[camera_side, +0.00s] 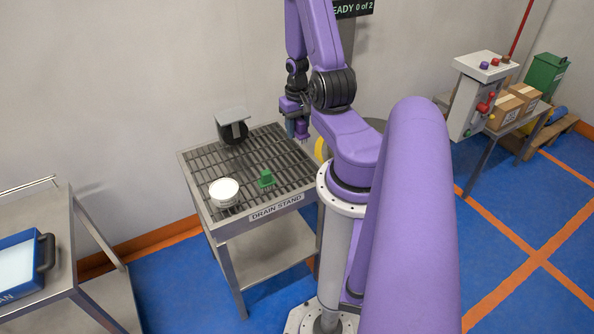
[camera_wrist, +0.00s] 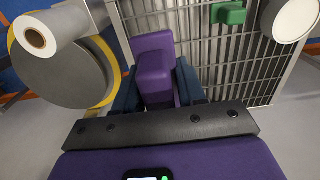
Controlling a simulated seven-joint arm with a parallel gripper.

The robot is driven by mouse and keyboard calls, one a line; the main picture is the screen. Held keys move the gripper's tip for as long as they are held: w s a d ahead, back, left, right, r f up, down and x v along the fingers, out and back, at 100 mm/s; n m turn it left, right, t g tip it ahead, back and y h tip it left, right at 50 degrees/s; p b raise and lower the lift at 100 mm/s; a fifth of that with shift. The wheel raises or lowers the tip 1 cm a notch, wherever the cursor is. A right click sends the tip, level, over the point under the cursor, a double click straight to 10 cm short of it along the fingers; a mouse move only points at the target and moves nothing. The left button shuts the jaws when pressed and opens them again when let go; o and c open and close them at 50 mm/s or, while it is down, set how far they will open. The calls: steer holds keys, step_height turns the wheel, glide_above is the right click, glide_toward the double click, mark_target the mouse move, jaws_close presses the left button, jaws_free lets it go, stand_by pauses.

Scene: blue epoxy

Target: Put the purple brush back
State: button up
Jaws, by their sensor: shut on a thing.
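The purple brush (camera_wrist: 154,68) is held between the dark blue fingers of my gripper (camera_wrist: 158,90) in the wrist view. In the side view my gripper (camera_side: 296,122) points down above the back right edge of the drain stand (camera_side: 262,208), with the purple brush (camera_side: 302,131) at its tips. The brush appears clear of the slats. The brush's underside is hidden in the wrist view.
A white round item (camera_side: 224,190) stands at the stand's front left. A dark round item with a grey plate (camera_side: 231,118) is at its back left. A yellow-rimmed grey disc (camera_wrist: 62,72) with a white roll (camera_wrist: 38,38) lies left in the wrist view. The stand's middle slats are clear.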

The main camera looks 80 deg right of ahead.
mark_target(297, 170)
steer(key=shift+w+f, duration=0.1)
steer(key=shift+f, duration=6.85)
steer(key=shift+f, duration=0.1)
steer(key=o, duration=0.9)
steer(key=shift+o, duration=0.2)
